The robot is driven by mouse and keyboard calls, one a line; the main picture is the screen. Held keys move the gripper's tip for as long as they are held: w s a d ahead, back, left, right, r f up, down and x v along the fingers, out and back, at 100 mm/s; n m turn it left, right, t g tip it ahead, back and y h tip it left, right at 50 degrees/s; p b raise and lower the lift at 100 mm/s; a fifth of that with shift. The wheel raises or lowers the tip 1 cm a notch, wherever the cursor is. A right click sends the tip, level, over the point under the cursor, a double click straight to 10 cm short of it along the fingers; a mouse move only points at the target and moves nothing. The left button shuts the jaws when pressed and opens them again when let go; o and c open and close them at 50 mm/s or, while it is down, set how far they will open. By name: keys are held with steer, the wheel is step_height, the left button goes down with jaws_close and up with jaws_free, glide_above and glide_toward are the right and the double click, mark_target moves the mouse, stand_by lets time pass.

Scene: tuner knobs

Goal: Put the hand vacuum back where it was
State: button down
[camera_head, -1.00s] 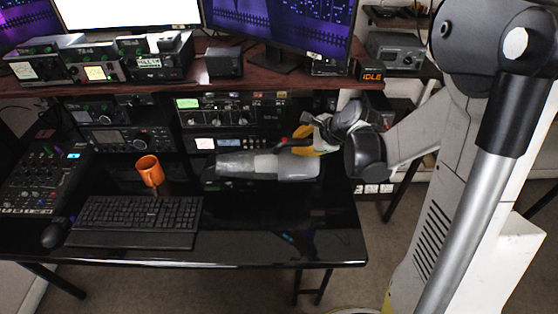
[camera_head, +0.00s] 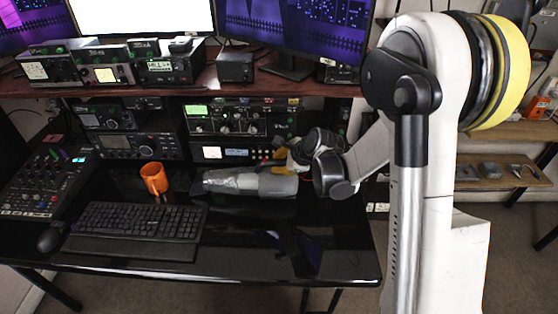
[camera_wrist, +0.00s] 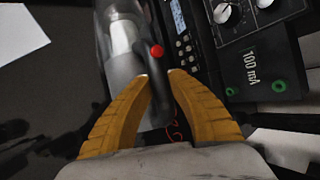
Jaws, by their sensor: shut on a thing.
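The hand vacuum (camera_head: 250,182) is grey with a clear nozzle end pointing left in the head view. It lies roughly level over the back part of the black desk, in front of the radio units. I cannot tell whether it touches the desk. My gripper (camera_head: 285,158) is at its right end, with yellow fingers shut on its handle. In the wrist view the fingertips (camera_wrist: 162,78) close around the dark handle with a red button, and the vacuum's clear body (camera_wrist: 122,40) extends upward. The underside of the vacuum is hidden.
An orange mug (camera_head: 154,178) stands left of the vacuum. A black keyboard (camera_head: 138,222), a mouse (camera_head: 51,238) and a mixer (camera_head: 42,186) are further left. Radio units (camera_head: 238,118) fill the space behind, under the shelf (camera_head: 330,90). The desk's front right (camera_head: 330,262) is clear.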

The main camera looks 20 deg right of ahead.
steer(key=shift+f, duration=0.35)
steer(key=shift+r, duration=0.1)
steer(key=c, duration=1.4)
jaws_free()
steer(key=shift+o, duration=0.2)
steer(key=p+v, duration=0.4)
steer(key=v, duration=0.8)
steer(key=s+a+r+n+h, duration=0.1)
steer(key=s+r+n, duration=0.2)
steer(key=s+n, duration=0.4)
steer(key=s+a+r+n+h, duration=0.1)
steer(key=s+r+n, duration=0.3)
steer(key=s+n, duration=0.3)
steer(key=s+a+r+n+g+h, duration=0.1)
steer(key=s+r+n, duration=0.2)
steer(key=s+n, duration=0.3)
steer(key=shift+s+a+r+n, duration=0.15)
steer(key=shift+s+a+n, duration=0.25)
steer(key=shift+s, duration=0.6)
